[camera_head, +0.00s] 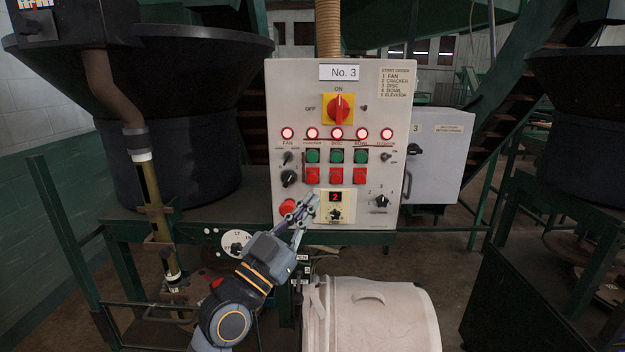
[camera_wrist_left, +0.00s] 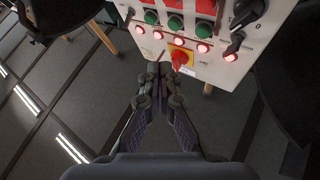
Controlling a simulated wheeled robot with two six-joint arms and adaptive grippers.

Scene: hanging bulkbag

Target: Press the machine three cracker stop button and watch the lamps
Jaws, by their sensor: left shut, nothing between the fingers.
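The No. 3 control panel (camera_head: 290,90) faces me, with a row of red lamps that all look lit. The cracker lamp (camera_head: 312,133) is second from the left. Under it are the green cracker button (camera_head: 312,156) and the red cracker stop button (camera_head: 312,175). My left gripper (camera_head: 312,199) is shut and empty, its tips just below the stop button in the head view; I cannot tell the gap to the panel. In the left wrist view the panel appears upside down, with the gripper (camera_wrist_left: 158,68) below it and the red stop button (camera_wrist_left: 205,6) at the top edge.
A red mushroom button (camera_head: 287,207) lies left of my fingertips and a yellow display unit (camera_head: 336,213) right of them. A yellow-and-red main switch (camera_head: 339,108) sits above the lamps. Dark bowls flank the panel.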

